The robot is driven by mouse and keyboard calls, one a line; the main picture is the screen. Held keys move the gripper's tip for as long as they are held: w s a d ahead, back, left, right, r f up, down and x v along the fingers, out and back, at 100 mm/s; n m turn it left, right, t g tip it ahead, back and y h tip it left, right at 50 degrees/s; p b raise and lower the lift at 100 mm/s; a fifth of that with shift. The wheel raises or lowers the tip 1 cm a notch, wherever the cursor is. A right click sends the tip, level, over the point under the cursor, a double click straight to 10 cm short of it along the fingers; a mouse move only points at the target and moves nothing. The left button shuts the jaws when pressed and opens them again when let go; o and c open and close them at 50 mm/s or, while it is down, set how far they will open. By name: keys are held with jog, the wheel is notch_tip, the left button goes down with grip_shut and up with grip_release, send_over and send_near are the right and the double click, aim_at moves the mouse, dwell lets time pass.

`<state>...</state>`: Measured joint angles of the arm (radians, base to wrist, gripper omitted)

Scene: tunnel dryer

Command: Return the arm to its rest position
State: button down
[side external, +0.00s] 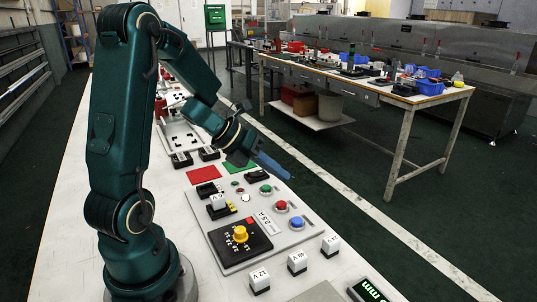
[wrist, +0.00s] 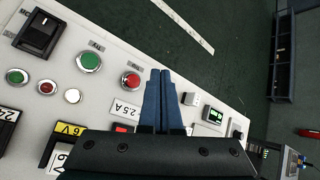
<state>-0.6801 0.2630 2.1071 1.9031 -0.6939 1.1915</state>
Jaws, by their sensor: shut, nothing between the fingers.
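My gripper (side external: 268,163) hangs in the air above the far part of the control panel (side external: 284,239), tilted down to the right in the side external view. Its blue fingers are together and empty; in the wrist view my gripper (wrist: 164,72) shows the two fingers side by side with nothing between them. In the side external view my arm is bent, with its base at the near end of the white bench (side external: 75,232).
The panel carries a yellow knob (side external: 240,233), a red button (side external: 281,205), a blue button (side external: 297,222) and a green button (side external: 266,189). White voltage blocks (side external: 297,262) stand beside it. Red (side external: 203,175) and green mats lie behind. A cluttered worktable (side external: 370,95) stands across the floor.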

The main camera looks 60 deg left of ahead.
jog(key=shift+d, duration=0.1)
jog(key=w+d+r+n+t+y, duration=0.1)
jog(key=d+r+n+t+y, duration=0.15)
jog(key=r+n, duration=0.45)
jog(key=w+d+r+n+t+y, duration=0.1)
jog(key=d+r+n+t+y, duration=0.2)
jog(key=r, duration=0.6)
jog(key=s+d+f+n+g+h, duration=0.1)
jog(key=s+d+f+n+g, duration=0.2)
jog(key=s+n, duration=0.5)
jog(key=s+d+f+n+g+h, duration=0.1)
jog(key=s+d+f+n+g, duration=0.3)
jog(key=s+n, duration=0.4)
notch_tip(320, 180, down, 2)
jog(key=n+g, duration=0.1)
jog(key=n, duration=0.3)
jog(key=shift+d+f+n+g+h, duration=0.15)
jog(key=shift+d+n+g+h, duration=0.1)
jog(key=shift+n+g+h, duration=0.1)
